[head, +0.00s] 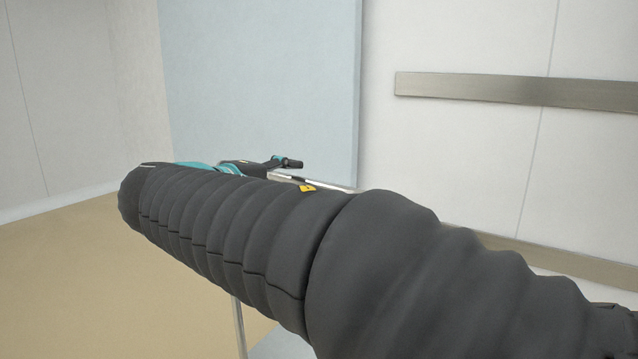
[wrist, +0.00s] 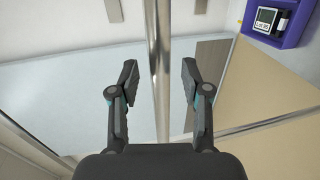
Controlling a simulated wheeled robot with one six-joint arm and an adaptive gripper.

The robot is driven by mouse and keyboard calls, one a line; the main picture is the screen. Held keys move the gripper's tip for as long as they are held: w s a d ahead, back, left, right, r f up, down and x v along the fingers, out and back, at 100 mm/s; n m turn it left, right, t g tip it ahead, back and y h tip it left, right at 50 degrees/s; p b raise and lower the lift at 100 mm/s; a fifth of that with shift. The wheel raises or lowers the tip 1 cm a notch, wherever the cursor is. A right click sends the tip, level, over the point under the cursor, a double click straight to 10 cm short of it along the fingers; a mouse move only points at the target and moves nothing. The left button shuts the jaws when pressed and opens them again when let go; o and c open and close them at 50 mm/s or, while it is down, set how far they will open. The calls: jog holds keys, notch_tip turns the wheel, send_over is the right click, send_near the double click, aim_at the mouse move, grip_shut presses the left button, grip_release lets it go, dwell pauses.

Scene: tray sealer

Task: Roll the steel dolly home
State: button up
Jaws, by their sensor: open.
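A shiny steel bar (wrist: 158,45), which looks like the dolly's handle, runs between the two fingers of my gripper (wrist: 158,80) in the wrist view. The fingers are apart, one on each side of the bar, with a visible gap to it on both sides. I cannot tell how deep the bar sits between them. In the head view my dark arm hides most of the dolly. A thin steel rail (head: 322,184) shows beyond the arm, and an upright steel post (head: 239,328) shows below it. One dark finger of my gripper shows near the rail.
A pale blue panel (head: 265,70) stands behind the rail. A metal wall rail (head: 510,90) runs along the white wall at right. A purple holder (wrist: 291,39) with a small labelled display is at the wrist view's upper right. Tan floor (head: 60,285) at left is clear.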

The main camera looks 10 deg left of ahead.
jog(key=shift+x, duration=0.9)
grip_shut()
